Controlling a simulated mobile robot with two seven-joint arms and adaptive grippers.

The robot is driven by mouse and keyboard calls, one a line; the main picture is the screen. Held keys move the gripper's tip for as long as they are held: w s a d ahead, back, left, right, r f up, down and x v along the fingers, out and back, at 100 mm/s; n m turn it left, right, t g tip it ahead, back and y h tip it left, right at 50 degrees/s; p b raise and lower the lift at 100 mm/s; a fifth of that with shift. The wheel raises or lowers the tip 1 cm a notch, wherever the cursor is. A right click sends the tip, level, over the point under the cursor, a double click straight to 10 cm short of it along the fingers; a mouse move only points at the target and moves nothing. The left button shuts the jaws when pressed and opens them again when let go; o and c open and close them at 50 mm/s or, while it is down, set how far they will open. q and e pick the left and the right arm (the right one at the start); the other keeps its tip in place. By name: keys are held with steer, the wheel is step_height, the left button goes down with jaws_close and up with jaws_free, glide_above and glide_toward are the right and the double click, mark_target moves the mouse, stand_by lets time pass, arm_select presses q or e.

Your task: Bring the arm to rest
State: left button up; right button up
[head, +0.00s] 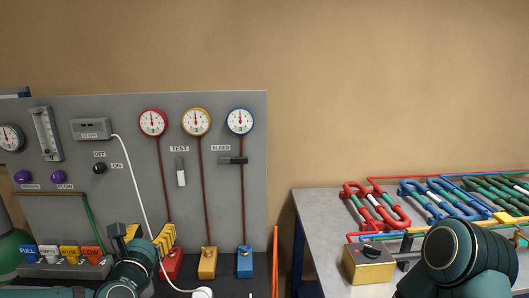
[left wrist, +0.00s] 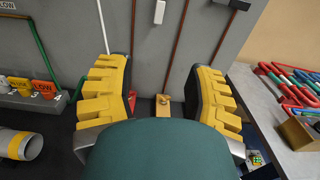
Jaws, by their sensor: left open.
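My left gripper (head: 143,234) is at the lower left of the head view, in front of the grey panel (head: 225,180). In the left wrist view its two yellow-and-black fingers (left wrist: 158,75) stand wide apart with nothing between them. A dark teal part of my right arm (head: 452,250) fills the lower right of the head view, in front of the grey table. My right gripper does not show.
The panel carries red, yellow and blue gauges (head: 196,122) and a white hose (head: 139,190). Coloured tags (head: 68,254) stand at its lower left. The grey table (head: 318,215) holds red, blue and green coils (head: 375,207) and a gold box (head: 368,265).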

arm_select(q)
steer(key=s+d+f+m+g+h, duration=0.1)
steer(key=d+f+m+g+h, duration=0.1)
steer(key=d+f+m, duration=0.2)
steer(key=s+d+f+m+g+h, duration=0.2)
steer(key=d+f+m, duration=0.3)
steer(key=f+m, duration=0.3)
steer(key=s+d+f+m+g+h, duration=0.1)
steer(key=d+f+m+g, duration=0.3)
steer(key=f, duration=0.7)
steer(key=shift+s+d+f+m+h, duration=0.15)
steer(key=shift+m+h, duration=0.1)
steer(key=shift+m, duration=0.3)
steer(key=shift+s+d+f+m+h, duration=0.1)
steer(key=shift+m+h, duration=0.15)
steer(key=shift+m, duration=0.3)
steer(key=s+d+f+m+g+y, duration=0.1)
steer(key=s+f+m+g, duration=0.7)
steer(key=s+f+m, duration=0.7)
steer(key=shift+s+d+f+m+g, duration=0.2)
steer(key=shift+s+f+m+g, duration=0.1)
steer(key=shift+m, duration=0.7)
steer(key=shift+o, duration=0.2)
steer(key=shift+w, duration=0.1)
